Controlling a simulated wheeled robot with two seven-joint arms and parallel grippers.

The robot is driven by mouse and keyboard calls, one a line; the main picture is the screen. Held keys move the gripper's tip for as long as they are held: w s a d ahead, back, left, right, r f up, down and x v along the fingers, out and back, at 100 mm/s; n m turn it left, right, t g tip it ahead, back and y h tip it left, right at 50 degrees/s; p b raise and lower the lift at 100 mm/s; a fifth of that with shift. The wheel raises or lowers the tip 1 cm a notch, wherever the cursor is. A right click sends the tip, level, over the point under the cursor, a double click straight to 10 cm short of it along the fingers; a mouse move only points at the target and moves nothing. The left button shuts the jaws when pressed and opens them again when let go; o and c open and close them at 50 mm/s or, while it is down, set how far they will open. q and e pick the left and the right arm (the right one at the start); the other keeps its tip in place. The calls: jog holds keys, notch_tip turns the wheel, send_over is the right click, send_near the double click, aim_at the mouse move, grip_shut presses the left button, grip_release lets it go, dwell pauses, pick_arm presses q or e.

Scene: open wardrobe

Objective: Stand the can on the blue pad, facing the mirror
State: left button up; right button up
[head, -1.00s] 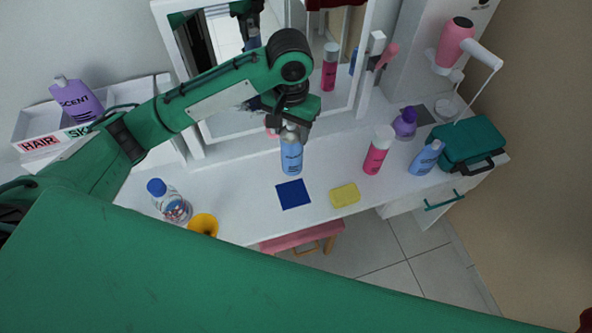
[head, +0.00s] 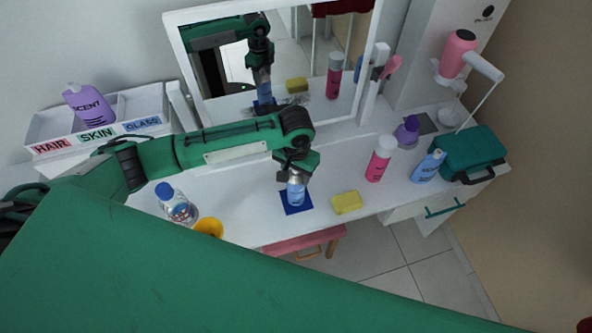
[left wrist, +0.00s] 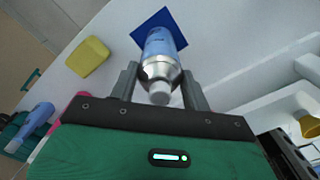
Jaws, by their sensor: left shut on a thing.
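The blue can (head: 297,193) with a silver top is upright over the blue pad (head: 287,209) in the head view. My left gripper (head: 296,176) is shut on the can near its top. In the left wrist view the can (left wrist: 160,45) sits between the two fingers, with the blue pad (left wrist: 150,23) at its far end. I cannot tell whether its base touches the pad. The mirror (head: 318,70) stands behind and shows the can's reflection. The side of the can towards the mirror is hidden from the head view. My right gripper is not in view.
A yellow sponge (head: 346,202) lies right of the pad. A pink can (head: 380,158), a purple bottle (head: 407,132) and a blue bottle (head: 428,166) stand further right. A clear bottle (head: 176,205) and a yellow-orange object (head: 209,227) are on the left. The front edge is close.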

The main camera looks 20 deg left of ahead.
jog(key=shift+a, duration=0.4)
pick_arm(q)
jog(key=o, duration=1.5)
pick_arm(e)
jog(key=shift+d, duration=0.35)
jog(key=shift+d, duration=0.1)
pick_arm(q)
jog(key=shift+r, duration=0.25)
notch_tip(320, 180, up, 10)
jog(key=shift+r+b, duration=0.25)
jog(key=shift+b, duration=1)
jog(key=shift+r, duration=0.6)
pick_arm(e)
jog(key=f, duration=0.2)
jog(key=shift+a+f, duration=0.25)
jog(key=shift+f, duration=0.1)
